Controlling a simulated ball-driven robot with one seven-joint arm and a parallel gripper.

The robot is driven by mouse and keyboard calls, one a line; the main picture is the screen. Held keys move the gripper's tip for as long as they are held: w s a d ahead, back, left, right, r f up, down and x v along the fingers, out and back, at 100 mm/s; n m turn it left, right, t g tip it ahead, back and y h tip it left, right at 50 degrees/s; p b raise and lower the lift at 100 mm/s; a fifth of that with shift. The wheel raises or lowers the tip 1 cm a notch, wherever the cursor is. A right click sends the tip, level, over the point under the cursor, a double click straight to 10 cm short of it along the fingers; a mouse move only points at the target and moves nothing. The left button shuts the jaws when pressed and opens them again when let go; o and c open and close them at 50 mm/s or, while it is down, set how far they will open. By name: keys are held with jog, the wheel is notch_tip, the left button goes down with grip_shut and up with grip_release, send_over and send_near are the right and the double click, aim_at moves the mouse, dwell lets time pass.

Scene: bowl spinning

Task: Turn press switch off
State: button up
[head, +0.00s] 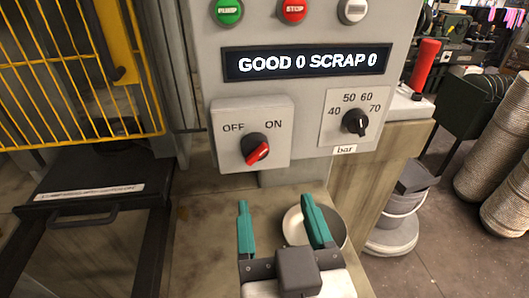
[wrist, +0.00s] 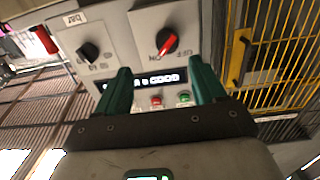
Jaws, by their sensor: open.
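The switch is a black knob with a red bar (head: 258,153) on a pale plate marked OFF at left and ON at right. Its red bar slants from lower left to upper right, with the upper right end toward ON. My gripper (head: 275,203) has two teal fingers spread apart and empty. It is below the switch plate in the head view, not touching the knob. The wrist view shows the panel upside down, with the switch (wrist: 167,42) beyond the gap between the fingertips (wrist: 162,72).
A pressure dial (head: 355,122) marked bar is right of the switch. A display (head: 306,62) reads GOOD 0 SCRAP 0, under green, red and white buttons. A yellow guard (head: 75,75) stands at left. A pale round dish (head: 293,228) lies partly behind the right finger.

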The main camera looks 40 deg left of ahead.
aim_at(257, 155)
jog(key=shift+y, duration=0.3)
jog(key=x, duration=0.7)
jog(key=p+x, duration=0.1)
jog(key=x, duration=0.2)
jog(key=shift+s+a+r, duration=0.15)
jog(key=shift+a+r, duration=0.1)
jog(key=shift+a, duration=0.4)
jog(key=shift+c, duration=0.5)
jog(key=c, duration=0.9)
